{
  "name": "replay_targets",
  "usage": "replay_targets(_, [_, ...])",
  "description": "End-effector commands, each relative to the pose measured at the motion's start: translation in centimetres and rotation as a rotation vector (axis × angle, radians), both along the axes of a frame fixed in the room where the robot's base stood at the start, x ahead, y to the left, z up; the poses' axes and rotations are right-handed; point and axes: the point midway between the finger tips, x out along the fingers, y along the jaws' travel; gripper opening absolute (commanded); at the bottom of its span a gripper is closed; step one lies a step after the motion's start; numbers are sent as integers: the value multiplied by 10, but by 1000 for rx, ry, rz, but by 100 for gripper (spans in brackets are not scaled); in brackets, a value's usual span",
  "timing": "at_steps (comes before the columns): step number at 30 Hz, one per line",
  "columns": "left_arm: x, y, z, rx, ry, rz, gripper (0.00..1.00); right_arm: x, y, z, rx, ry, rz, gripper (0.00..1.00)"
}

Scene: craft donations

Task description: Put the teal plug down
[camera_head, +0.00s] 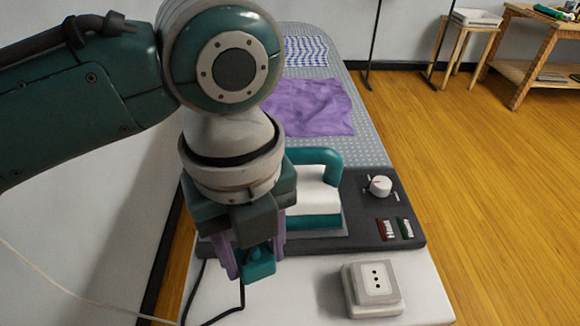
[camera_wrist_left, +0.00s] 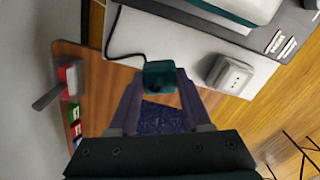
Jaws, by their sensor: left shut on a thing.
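The teal plug (camera_head: 260,266) is between the purple fingers of my left gripper (camera_head: 254,256), which is shut on it. The plug also shows in the left wrist view (camera_wrist_left: 159,78), between the fingertips, with a black cord near it. In the head view the plug appears over the near white end of the board, left of the socket box (camera_head: 375,286). The socket box, grey-white with dark holes, is apart from the plug and also shows in the left wrist view (camera_wrist_left: 229,75). I cannot tell the plug's exact height. My right gripper is not in view.
A dark panel (camera_head: 353,222) with a white dial (camera_head: 380,186) and switches lies behind the socket box. A teal-handled iron (camera_head: 318,190) stands on it, partly hidden. A purple cloth (camera_head: 305,105) lies farther back. The white surface (camera_head: 300,300) between plug and socket box is clear.

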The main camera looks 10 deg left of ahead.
Motion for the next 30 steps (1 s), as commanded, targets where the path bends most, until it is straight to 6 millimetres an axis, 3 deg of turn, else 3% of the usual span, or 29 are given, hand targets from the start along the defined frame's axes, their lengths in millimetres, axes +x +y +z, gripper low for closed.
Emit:
replay_targets(3, [-1, 0, -24, -1, 2, 0, 0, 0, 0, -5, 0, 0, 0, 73])
replay_targets(8, [0, 0, -37, 0, 0, 1, 0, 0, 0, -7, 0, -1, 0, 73])
replay_targets(15, [0, 0, -70, 0, 0, 1, 0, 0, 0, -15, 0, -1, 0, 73])
replay_targets(30, [0, 0, -78, 0, -1, 0, 0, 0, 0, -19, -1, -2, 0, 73])
